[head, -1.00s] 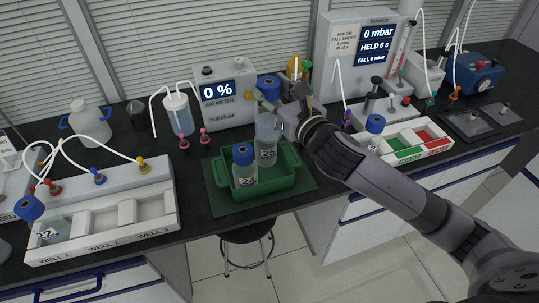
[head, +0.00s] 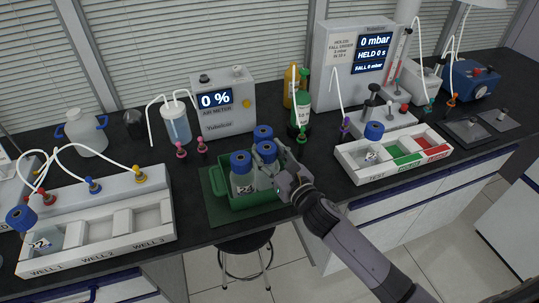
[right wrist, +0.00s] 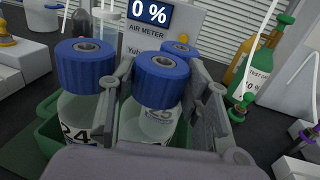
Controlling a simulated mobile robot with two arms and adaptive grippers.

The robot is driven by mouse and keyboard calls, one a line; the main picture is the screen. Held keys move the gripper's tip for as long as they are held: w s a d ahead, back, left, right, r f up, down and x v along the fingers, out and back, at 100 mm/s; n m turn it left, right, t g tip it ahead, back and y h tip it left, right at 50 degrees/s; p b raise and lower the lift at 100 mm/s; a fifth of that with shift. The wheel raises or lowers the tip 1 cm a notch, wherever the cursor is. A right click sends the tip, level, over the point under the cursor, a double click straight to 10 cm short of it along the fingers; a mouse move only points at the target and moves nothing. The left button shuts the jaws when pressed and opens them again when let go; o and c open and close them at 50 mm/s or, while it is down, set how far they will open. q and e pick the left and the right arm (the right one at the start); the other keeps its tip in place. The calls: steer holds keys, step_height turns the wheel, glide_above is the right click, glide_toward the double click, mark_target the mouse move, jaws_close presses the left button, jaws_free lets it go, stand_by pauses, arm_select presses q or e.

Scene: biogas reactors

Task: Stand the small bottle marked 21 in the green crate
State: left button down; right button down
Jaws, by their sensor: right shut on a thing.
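The green crate (head: 217,190) stands on a dark green mat on the bench. A blue-capped bottle marked 24 (head: 241,183) stands at its left, and another blue cap (head: 263,132) shows behind. My right gripper (head: 283,180) is shut on a small blue-capped bottle (head: 265,151) at the crate's right part. In the right wrist view its cap (right wrist: 163,70) sits between the fingers, beside bottle 24 (right wrist: 80,110). A 25 label shows below that cap; I cannot tell which bottle bears it, nor whether the held base touches the crate floor. My left gripper is out of view.
The air meter (head: 223,105) and gas bottles (head: 301,110) stand behind the crate. A white three-well tray (head: 105,250) with a bottle in well 1 is at left. A sorting tray (head: 360,178) with a bottle in its white compartment is at right.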

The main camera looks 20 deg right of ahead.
steer(key=shift+r, duration=0.1)
steer(key=c, duration=1.3)
jaws_free()
steer(key=shift+f, duration=0.2)
steer(key=shift+o, duration=0.9)
steer(key=shift+r, duration=0.15)
steer(key=b+v, duration=0.2)
steer(key=v, duration=1)
steer(key=shift+b, duration=0.3)
